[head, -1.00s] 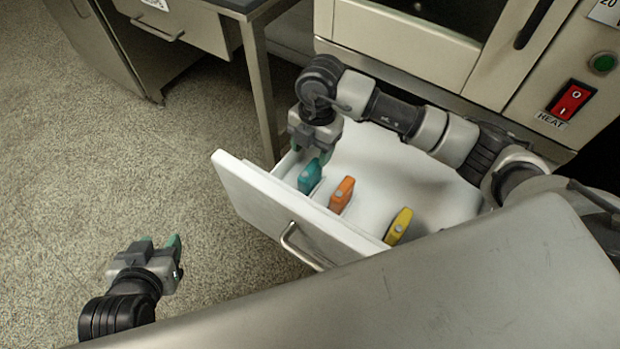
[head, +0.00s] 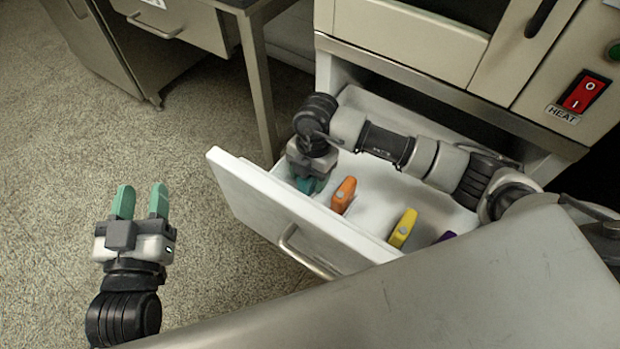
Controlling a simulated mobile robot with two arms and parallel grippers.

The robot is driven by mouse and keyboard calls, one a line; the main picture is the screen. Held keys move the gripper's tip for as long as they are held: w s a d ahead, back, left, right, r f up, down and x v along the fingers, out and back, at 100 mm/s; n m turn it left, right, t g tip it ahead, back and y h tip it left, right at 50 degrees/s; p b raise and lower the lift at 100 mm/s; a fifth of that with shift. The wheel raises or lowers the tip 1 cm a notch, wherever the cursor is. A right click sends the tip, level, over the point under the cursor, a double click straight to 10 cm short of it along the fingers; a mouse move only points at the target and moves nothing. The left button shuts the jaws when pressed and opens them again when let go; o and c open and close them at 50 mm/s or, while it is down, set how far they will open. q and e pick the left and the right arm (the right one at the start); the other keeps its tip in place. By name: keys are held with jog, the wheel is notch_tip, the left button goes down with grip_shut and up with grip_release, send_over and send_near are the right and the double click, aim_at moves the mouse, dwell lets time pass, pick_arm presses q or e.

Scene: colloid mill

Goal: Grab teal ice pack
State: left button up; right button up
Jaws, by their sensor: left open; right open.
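The teal ice pack (head: 310,186) stands at the left end of the open white drawer (head: 265,208). My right gripper (head: 308,180) is lowered over it from above. The gripper hides most of the pack, and its fingers are hard to tell apart from the teal of the pack. It is open and around or just above the pack; I cannot tell exactly which. My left gripper (head: 140,203) is open and empty, with its teal fingertips pointing up in the picture, over the floor left of the drawer.
An orange pack (head: 343,195), a yellow pack (head: 403,229) and a partly hidden purple item (head: 446,237) stand in the drawer to the right. A grey metal surface (head: 450,290) fills the lower right. A table leg (head: 260,95) stands behind the drawer. The floor at left is clear.

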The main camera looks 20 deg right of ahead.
jog(key=shift+f, duration=0.15)
jog(key=shift+c, duration=0.3)
jog(key=c, duration=0.9)
grip_shut()
